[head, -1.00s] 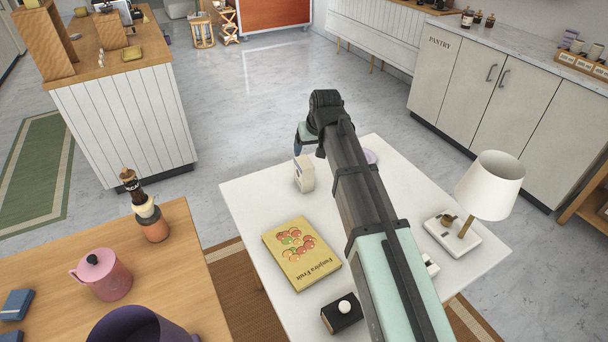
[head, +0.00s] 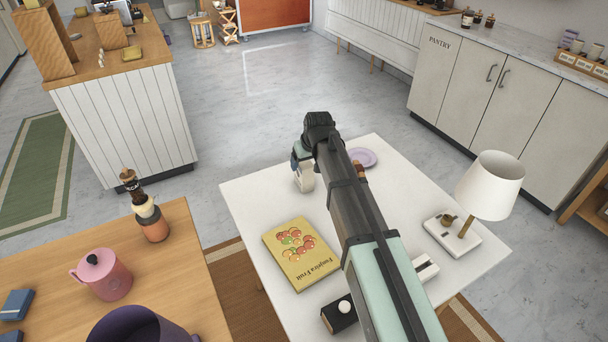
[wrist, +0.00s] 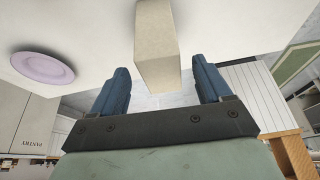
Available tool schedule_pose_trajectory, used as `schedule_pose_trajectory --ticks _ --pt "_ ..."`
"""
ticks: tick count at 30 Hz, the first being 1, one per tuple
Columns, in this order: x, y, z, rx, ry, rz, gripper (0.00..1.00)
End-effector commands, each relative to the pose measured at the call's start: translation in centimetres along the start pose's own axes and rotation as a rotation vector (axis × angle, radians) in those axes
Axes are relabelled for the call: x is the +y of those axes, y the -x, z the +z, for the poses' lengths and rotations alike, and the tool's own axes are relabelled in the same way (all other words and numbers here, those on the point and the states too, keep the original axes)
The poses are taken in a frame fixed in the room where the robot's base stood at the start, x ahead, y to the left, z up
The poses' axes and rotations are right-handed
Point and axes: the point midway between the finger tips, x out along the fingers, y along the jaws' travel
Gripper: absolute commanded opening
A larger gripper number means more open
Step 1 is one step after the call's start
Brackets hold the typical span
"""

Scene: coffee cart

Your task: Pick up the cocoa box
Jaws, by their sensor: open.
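The cocoa box, a small upright cream carton (head: 305,180), stands near the far left edge of the white table. My gripper (head: 299,157) is just above it and hides its upper part in the head view. In the wrist view the box (wrist: 156,45) shows as a plain beige block ahead, lined up with the gap between the blue fingers. My gripper (wrist: 161,68) is open, with one finger to each side of the box and no clear contact. Any label on the box cannot be read.
The white table (head: 250,200) also holds a yellow fruit book (head: 300,254), a lilac plate (head: 362,158), a black box with a white knob (head: 341,313) and a white lamp (head: 490,185). The plate also shows in the wrist view (wrist: 43,68). Bare tabletop lies around the box.

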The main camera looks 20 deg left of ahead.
Motion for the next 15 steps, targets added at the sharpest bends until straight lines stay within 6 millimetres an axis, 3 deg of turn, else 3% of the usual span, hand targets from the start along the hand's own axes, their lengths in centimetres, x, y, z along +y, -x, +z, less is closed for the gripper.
schedule_pose_trajectory --ticks 5,15 --pt "0.0 -0.7 -0.2 0.0 0.0 0.0 0.78" --pt "-0.1 -4.8 -0.5 -0.002 0.0 0.0 0.78"
